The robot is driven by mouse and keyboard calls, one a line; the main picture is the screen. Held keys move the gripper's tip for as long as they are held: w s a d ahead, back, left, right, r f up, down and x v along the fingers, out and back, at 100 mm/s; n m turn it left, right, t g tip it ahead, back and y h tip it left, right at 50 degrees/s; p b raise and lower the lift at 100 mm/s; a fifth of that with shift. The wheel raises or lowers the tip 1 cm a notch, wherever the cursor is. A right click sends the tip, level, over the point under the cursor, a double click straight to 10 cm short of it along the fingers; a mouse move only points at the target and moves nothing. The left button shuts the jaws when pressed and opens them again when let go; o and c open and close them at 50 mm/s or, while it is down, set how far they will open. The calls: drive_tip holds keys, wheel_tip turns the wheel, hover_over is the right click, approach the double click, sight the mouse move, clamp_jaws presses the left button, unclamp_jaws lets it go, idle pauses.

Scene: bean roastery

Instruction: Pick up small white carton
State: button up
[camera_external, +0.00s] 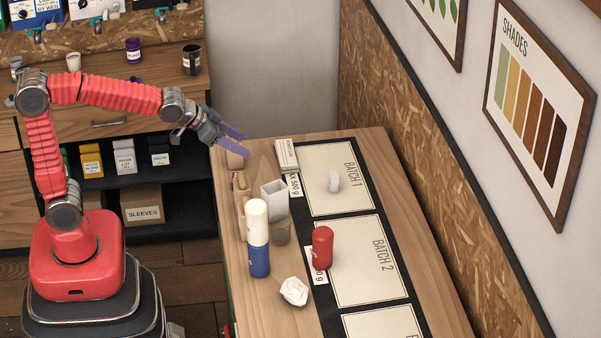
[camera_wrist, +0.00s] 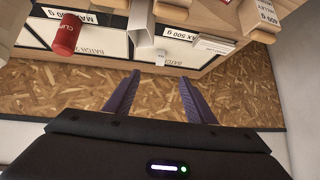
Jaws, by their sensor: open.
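A white-and-blue bottle (camera_external: 258,240), a red canister (camera_external: 322,247) and crumpled paper (camera_external: 294,291) are nearer. The wall runs along the counter's right.

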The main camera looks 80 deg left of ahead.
drive_tip(key=w+a+f+t, duration=0.1)
drive_tip(key=w+a+f, duration=0.1)
drive_tip(key=w, duration=0.6)
drive_tip(key=w+a+f+t, duration=0.1)
drive_tip(key=w+f, duration=0.1)
drive_tip(key=w, duration=0.6)
drive_tip(key=t+h, duration=0.1)
drive_tip(key=t, duration=0.2)
hover_over(331, 173)
drive_tip(key=shift+m, duration=0.3)
wheel_tip(331, 173, down, 10)
drive_tip(key=shift+r, duration=0.1)
drive_tip(key=shift+f, duration=2.95)
